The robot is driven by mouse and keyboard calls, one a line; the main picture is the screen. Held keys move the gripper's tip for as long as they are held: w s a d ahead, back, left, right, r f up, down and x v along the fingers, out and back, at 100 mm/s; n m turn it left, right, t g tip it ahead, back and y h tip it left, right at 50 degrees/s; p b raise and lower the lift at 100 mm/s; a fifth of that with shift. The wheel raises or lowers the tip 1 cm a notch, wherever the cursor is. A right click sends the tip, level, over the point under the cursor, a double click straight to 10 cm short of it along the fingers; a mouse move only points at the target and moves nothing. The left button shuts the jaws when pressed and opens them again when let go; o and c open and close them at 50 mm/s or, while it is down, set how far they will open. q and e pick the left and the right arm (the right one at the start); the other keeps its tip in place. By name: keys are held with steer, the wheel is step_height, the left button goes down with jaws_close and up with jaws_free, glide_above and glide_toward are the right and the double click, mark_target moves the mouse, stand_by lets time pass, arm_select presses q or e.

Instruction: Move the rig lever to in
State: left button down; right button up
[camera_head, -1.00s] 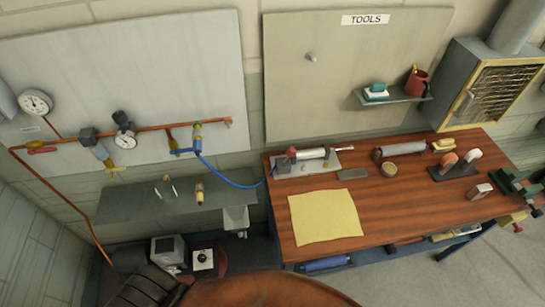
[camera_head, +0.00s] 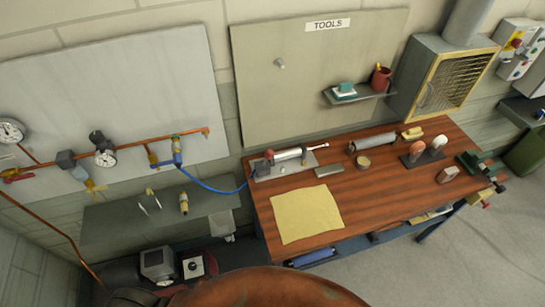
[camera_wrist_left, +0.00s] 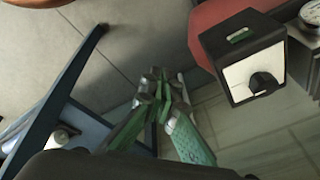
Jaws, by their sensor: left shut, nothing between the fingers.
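The rig (camera_head: 285,162) is a silver cylinder on a pale plate at the back left of the wooden workbench. A red part and a blue hose end are at its left end, and a thin rod with a light tip sticks out to the right. Which part is the lever, and how it is set, is too small to tell. My left gripper (camera_wrist_left: 162,76) shows only in the left wrist view, shut and empty, with its green-sided fingers over the floor, apart from the rig. My right gripper is in neither view.
A yellow cloth (camera_head: 307,214) lies in front of the rig on the workbench (camera_head: 375,205). A copper pipe (camera_head: 130,146) with gauges and valves runs along the left wall panel. A dark box with a knob (camera_wrist_left: 250,62) stands near my left gripper, opposite a blue frame (camera_wrist_left: 60,95).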

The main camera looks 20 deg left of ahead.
arm_select(q)
steer(key=w+a+r+m+t+y+p, duration=0.15)
steer(key=w+r, duration=0.35)
steer(key=r, duration=0.8)
steer(key=w+r+t+p, duration=0.15)
steer(key=w+r, duration=0.35)
steer(key=r, duration=0.7)
steer(key=w+r+m+t+y+p, duration=0.15)
steer(key=w+r, duration=0.25)
steer(key=r, duration=0.9)
steer(key=w+d+r+m+t, duration=0.2)
steer(key=w+r+m, duration=0.1)
steer(key=w, duration=0.3)
steer(key=w+d+r+m+t, duration=0.2)
steer(key=w+m, duration=0.1)
steer(key=w, duration=0.3)
steer(key=w+d+r+m+t+h, duration=0.2)
steer(key=w+d+m, duration=0.2)
steer(key=d, duration=0.3)
steer(key=w+d+r+m+t+h, duration=0.1)
steer(key=w+d+m+t+h, duration=0.1)
steer(key=w+d+m, duration=0.3)
steer(key=shift+d+r+m, duration=0.4)
steer(key=shift+d+m, duration=0.1)
steer(key=shift+d, duration=0.5)
